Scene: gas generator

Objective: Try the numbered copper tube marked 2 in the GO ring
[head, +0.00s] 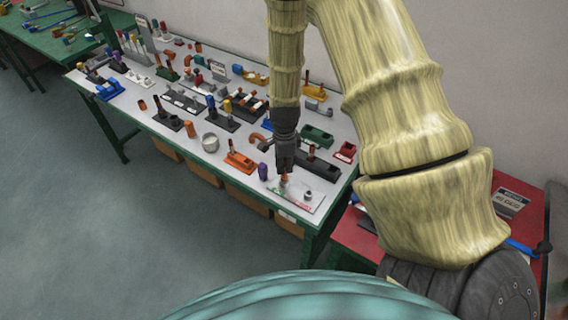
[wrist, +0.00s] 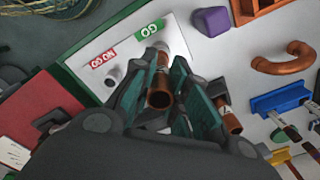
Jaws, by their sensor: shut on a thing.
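A white gauge plate (head: 318,203) lies at the near right corner of the workbench. In the wrist view the plate (wrist: 135,42) carries a green GO label (wrist: 152,28) and a red NO GO label (wrist: 102,59), with a grey ring (wrist: 112,78) beside the red one. My gripper (head: 285,168) points down over the GO side. It is shut on a copper tube (wrist: 160,92), whose open end faces the wrist camera. Copper also shows beyond the fingertips (wrist: 165,62), near the GO label. No number is readable on the tube.
A purple piece (head: 262,171) and an orange block (head: 240,161) stand left of the plate. A copper elbow (wrist: 286,60) and a blue fixture (wrist: 283,97) lie further off. A dark block (head: 318,166) is close behind my gripper. A red table (head: 358,238) adjoins on the right.

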